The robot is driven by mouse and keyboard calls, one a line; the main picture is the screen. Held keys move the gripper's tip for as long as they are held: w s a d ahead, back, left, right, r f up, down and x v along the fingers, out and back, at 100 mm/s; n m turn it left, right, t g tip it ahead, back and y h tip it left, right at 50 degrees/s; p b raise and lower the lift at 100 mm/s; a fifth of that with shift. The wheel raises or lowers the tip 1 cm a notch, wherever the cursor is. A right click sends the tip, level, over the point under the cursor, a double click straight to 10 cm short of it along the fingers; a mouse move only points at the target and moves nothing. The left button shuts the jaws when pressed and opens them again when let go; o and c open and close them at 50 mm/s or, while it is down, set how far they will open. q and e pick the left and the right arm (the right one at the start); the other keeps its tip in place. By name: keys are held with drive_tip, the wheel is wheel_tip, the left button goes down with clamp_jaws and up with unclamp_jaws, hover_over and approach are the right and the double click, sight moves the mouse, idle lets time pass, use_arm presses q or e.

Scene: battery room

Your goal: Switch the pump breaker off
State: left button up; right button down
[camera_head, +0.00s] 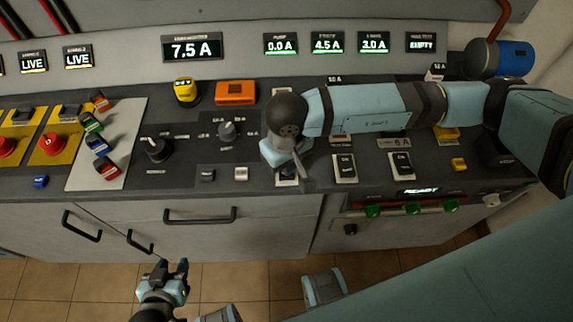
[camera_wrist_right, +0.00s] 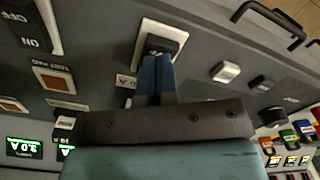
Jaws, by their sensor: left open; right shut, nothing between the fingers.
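The pump breaker, a rocker in a white frame (camera_head: 287,181), is at the front of the panel, mostly hidden by my right gripper (camera_head: 302,183). In the right wrist view its white frame (camera_wrist_right: 183,36) shows with a dark rocker inside. My right gripper's blue fingers (camera_wrist_right: 153,60) are shut and empty, with tips over the rocker; I cannot tell whether they touch. The pump display (camera_head: 281,44) reads 0.0 A. My left gripper (camera_head: 174,270) is open and empty, low in front of the cabinet.
Two similar rockers marked ON, one nearer (camera_head: 345,167) and one farther right (camera_head: 401,165), stand beside the breaker. A dark knob (camera_head: 228,131) and a small white switch (camera_head: 241,173) are to the left. A blue cylinder (camera_head: 515,58) is at the back right.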

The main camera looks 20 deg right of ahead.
drive_tip(key=shift+f+b, duration=0.9)
drive_tip(key=shift+b, duration=0.05)
idle(0.4)
drive_tip(key=shift+r+p, duration=0.3)
drive_tip(key=shift+r, duration=0.6)
drive_tip(key=shift+r+p, duration=0.6)
drive_tip(key=shift+r, duration=2.05)
